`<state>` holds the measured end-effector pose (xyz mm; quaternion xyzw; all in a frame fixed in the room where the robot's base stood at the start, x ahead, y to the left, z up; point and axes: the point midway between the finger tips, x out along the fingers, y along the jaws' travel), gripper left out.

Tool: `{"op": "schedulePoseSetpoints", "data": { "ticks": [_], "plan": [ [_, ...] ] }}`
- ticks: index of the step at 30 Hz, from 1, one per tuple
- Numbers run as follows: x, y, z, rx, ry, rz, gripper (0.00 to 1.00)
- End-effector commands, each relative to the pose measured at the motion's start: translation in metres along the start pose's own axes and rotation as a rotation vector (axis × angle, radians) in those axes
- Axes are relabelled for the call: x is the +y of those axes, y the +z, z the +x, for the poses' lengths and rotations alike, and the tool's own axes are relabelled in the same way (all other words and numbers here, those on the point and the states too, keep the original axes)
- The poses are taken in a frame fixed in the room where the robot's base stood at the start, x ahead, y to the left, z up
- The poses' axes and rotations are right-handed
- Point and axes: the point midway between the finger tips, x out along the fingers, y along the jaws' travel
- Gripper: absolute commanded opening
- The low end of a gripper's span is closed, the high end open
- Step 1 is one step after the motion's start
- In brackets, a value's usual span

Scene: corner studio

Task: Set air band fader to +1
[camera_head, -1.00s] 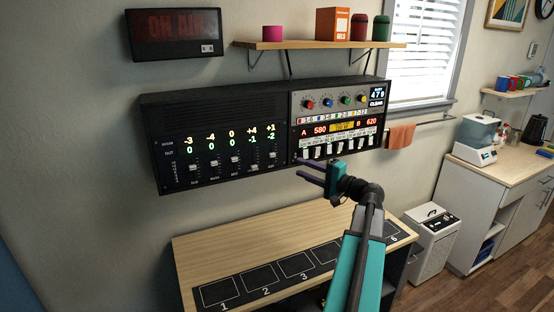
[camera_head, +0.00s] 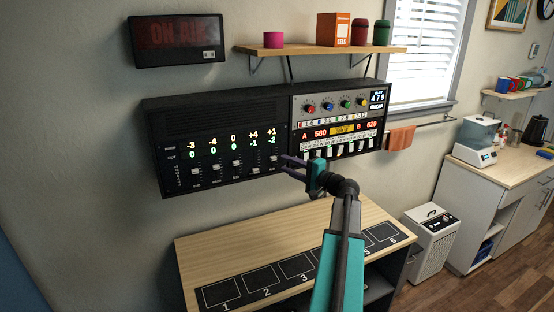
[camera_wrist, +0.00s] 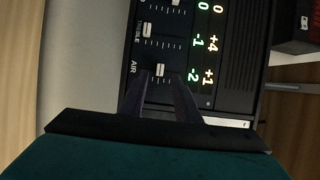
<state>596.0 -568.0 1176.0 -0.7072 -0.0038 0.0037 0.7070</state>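The black fader panel (camera_head: 215,150) is on the wall. Its rightmost column, the air band, reads +1 on top and -2 below. The pale air fader cap (camera_head: 273,158) is at the panel's lower right. In the wrist view, where the panel appears turned sideways, the air fader cap (camera_wrist: 160,70) lies beside the AIR label, with the +1 and -2 readouts to its right. My gripper (camera_head: 282,163) is open just right of the cap in the head view. In the wrist view its two dark fingers (camera_wrist: 158,86) are apart, with the cap between their tips. I cannot tell contact.
The treble fader cap (camera_wrist: 147,31) is beside the air fader. A console with knobs and white keys (camera_head: 338,125) adjoins the panel's right side. Below stands a wooden desk (camera_head: 225,255) with numbered squares. A shelf (camera_head: 300,49) is above.

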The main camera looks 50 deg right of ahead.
Motion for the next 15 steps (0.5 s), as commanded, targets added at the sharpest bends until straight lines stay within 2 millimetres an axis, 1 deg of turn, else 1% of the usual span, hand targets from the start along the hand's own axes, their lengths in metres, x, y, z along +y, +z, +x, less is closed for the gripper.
{"op": "schedulePoseSetpoints", "data": {
  "ticks": [1, 6, 10, 15],
  "plan": [
    [-0.003, -0.001, 0.009, -0.001, 0.0, 0.001, 0.3],
    [-0.003, -0.001, 0.031, 0.0, 0.001, 0.001, 0.3],
    [-0.002, -0.001, 0.044, 0.0, 0.0, 0.0, 0.3],
    [0.0, -0.001, 0.052, 0.002, 0.0, 0.001, 0.3]
  ]
}}
